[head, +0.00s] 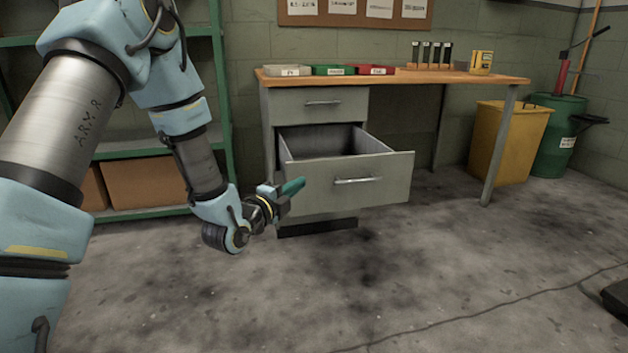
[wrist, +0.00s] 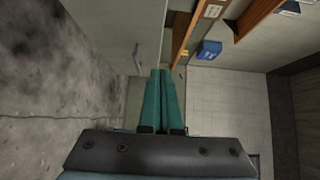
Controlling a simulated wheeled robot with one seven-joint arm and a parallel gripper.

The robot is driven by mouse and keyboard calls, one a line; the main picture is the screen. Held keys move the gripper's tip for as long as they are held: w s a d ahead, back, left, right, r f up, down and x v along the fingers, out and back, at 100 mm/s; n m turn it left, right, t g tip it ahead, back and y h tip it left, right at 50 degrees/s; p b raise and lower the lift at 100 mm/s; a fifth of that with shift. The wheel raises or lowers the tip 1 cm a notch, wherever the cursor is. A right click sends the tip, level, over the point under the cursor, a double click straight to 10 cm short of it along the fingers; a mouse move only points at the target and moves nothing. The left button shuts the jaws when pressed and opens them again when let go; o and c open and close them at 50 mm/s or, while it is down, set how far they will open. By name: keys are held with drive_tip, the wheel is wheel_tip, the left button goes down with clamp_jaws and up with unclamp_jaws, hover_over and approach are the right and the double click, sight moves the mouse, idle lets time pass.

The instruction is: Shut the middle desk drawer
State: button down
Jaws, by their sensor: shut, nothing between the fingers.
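The desk's middle drawer (head: 350,186) is pulled well out, and its inside looks empty. Its grey front carries a bar handle (head: 357,181). The top drawer (head: 320,103) above it is closed. Anything below the open drawer is mostly hidden by its front. My gripper (head: 302,184) has teal fingers, shut and empty, at the left edge of the open drawer's front in the head view; whether it touches cannot be told. In the wrist view the shut fingers (wrist: 160,74) point toward a grey drawer face with a handle (wrist: 137,60).
The wooden desktop (head: 480,78) holds small trays (head: 333,70) and a yellow box (head: 481,62). A green shelf (head: 150,150) with cardboard boxes stands left. A yellow bin (head: 507,140) and green barrel (head: 560,135) stand right. The floor before the drawer is clear; a cable crosses nearer.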

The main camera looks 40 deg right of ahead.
drive_tip(key=b, duration=0.2)
approach(322, 161)
drive_tip(key=d, duration=0.4)
drive_tip(key=shift+w+d+f+b, duration=0.15)
drive_tip(key=shift+w+d+b, duration=0.15)
drive_tip(key=shift+w+b, duration=0.25)
drive_tip(key=shift+w+d, duration=0.25)
drive_tip(key=shift+w, duration=0.4)
